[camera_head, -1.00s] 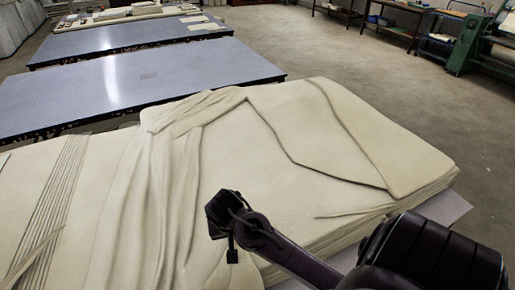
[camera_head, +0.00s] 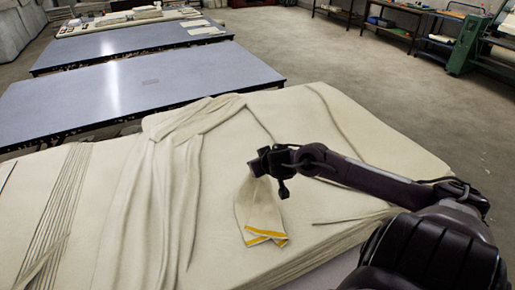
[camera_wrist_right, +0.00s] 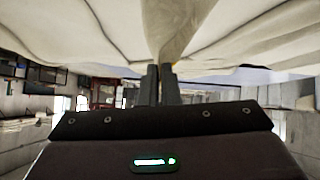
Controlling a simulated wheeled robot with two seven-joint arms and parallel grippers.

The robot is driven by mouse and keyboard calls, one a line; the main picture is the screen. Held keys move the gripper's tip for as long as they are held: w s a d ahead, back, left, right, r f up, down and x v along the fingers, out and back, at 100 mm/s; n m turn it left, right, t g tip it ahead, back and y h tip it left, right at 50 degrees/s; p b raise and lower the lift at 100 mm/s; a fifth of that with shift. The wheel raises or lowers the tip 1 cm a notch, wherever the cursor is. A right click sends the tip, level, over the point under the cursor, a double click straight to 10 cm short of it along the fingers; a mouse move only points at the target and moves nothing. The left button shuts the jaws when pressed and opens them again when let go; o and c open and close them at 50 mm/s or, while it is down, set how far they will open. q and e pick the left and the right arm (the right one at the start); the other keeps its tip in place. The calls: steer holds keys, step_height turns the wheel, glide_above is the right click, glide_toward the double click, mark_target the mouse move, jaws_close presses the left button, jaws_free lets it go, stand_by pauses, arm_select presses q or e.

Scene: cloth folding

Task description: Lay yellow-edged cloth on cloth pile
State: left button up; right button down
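A small cream cloth with a yellow edge (camera_head: 259,212) hangs from my right gripper (camera_head: 257,167) in the head view, its yellow border at the bottom. The bottom of the cloth appears against the pile, but I cannot tell whether it touches. In the right wrist view, the fingers of my right gripper (camera_wrist_right: 162,72) are closed together on the cloth (camera_wrist_right: 178,28). The large cream cloth pile (camera_head: 330,215) lies below, with folds and creases across its top. My left gripper is not in view.
Shelves and a green machine (camera_head: 465,45) stand at the back right. The concrete floor (camera_head: 400,90) between is clear.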

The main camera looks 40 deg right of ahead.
step_height(320, 180, up, 12)
steer(key=f+n+g+y+p, duration=0.1)
steer(key=n+g+y+p, duration=0.1)
steer(key=g+y+p, duration=0.15)
arm_select(q)
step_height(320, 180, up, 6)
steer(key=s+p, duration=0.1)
steer(key=p, duration=0.1)
arm_select(e)
steer(key=s+a+r+m+g, duration=0.1)
steer(key=s+a+r+g, duration=0.25)
steer(key=r, duration=0.35)
steer(key=s+a+r+m+g, duration=0.1)
steer(key=s+a+r+g, duration=0.1)
steer(key=a+r, duration=0.3)
arm_select(q)
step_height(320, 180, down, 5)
steer(key=b, duration=0.5)
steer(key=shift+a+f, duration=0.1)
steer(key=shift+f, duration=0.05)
arm_select(e)
step_height(320, 180, down, 9)
steer(key=d, duration=0.1)
steer(key=shift+d+r+m, duration=0.15)
steer(key=shift+d+m, duration=0.05)
steer(key=shift+m, duration=0.1)
steer(key=shift+s+y, duration=0.15)
steer(key=shift+y, duration=0.1)
steer(key=shift+d, duration=0.1)
